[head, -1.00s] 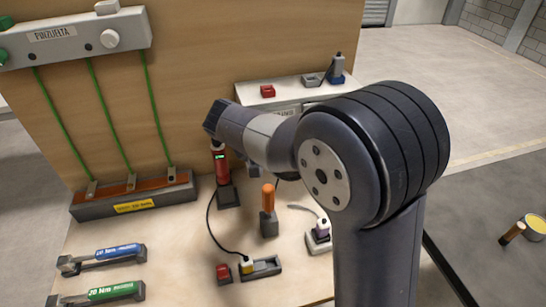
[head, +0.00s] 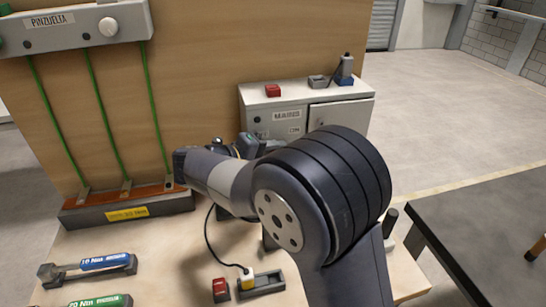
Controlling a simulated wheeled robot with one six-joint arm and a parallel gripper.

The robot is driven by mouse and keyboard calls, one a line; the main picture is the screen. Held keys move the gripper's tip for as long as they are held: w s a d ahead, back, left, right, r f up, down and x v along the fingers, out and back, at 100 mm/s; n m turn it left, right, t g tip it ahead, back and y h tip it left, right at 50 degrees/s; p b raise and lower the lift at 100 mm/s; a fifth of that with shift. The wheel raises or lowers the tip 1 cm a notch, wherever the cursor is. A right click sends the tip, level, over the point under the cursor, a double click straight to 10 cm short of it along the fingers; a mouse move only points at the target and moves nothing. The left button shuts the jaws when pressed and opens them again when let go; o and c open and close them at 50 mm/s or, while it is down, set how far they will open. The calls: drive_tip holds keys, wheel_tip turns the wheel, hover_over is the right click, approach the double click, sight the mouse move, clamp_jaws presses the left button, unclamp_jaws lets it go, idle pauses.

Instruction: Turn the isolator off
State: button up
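The grey cabinet marked MAINS (head: 268,106) stands at the back of the bench. An ON label (head: 294,130) shows on its front, left of a door (head: 345,113). I cannot make out the isolator's handle; the lower cabinet front is hidden behind my arm. Dark parts that appear to be my wrist and gripper (head: 246,145) show just above my forearm, in front of the cabinet's lower left. The fingertips cannot be made out, so I cannot tell whether they are open, shut, touching the cabinet or holding anything.
A red block (head: 273,90), a grey holder (head: 318,81) and a blue-based device (head: 346,72) sit on the cabinet. The PINZUELTA bar (head: 75,28) with green cables is left. A dark table (head: 470,225) stands right.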

idle(0.4)
drive_tip(key=o, duration=1)
drive_tip(key=shift+c, duration=0.2)
drive_tip(key=v, duration=1.1)
drive_tip(key=shift+b, duration=0.4)
drive_tip(key=shift+w+d+f, duration=0.1)
drive_tip(key=shift+w+f, duration=0.05)
drive_tip(key=x, duration=1)
drive_tip(key=shift+w+d+p, duration=0.1)
drive_tip(key=shift+d+p, duration=0.1)
drive_tip(key=shift+p, duration=0.2)
drive_tip(key=shift+w+d, duration=0.1)
drive_tip(key=shift+p, duration=0.3)
